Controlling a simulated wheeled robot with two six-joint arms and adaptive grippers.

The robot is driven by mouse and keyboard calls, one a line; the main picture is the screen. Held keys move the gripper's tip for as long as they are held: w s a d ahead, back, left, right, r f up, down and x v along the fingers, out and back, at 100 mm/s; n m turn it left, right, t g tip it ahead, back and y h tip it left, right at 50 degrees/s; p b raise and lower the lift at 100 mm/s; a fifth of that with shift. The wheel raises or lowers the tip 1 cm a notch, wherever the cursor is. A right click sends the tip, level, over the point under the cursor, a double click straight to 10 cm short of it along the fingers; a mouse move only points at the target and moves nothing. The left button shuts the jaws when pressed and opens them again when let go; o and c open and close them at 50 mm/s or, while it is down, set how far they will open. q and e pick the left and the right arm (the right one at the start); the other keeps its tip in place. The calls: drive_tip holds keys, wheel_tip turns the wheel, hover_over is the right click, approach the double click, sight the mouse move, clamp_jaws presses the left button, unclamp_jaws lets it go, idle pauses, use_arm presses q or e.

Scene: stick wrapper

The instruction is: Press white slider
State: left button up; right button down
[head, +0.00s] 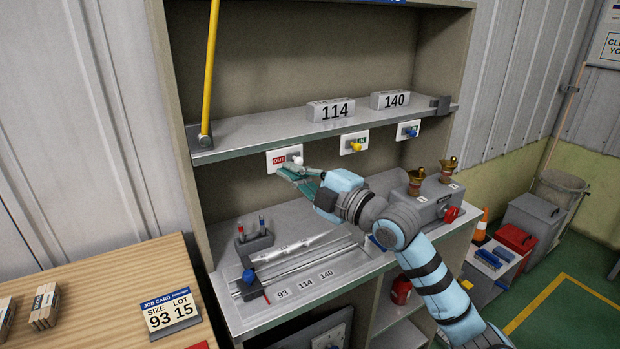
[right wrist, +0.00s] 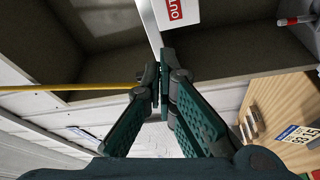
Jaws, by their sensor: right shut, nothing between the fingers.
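The white slider (head: 297,160) is a small white knob on a white plate with a red "OUT" label (head: 279,160), fixed to the front edge of the upper shelf. My right gripper (head: 284,171) is shut and empty, its fingertips just below this plate; I cannot tell whether they touch it. In the right wrist view the shut fingertips (right wrist: 161,68) point toward the plate (right wrist: 180,12), and the white knob cannot be made out. My left gripper is not in view.
Plates with a yellow knob (head: 356,147) and a blue knob (head: 411,132) sit to the right on the shelf edge. A yellow bar (head: 211,70) rises at the left. Below are a metal tray (head: 325,270) and a grey box with brass funnels (head: 425,202).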

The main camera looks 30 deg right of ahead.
drive_tip(key=v, duration=0.5)
drive_tip(key=shift+s+d+b, duration=0.1)
drive_tip(key=shift+b, duration=0.3)
drive_tip(key=shift+d, duration=0.1)
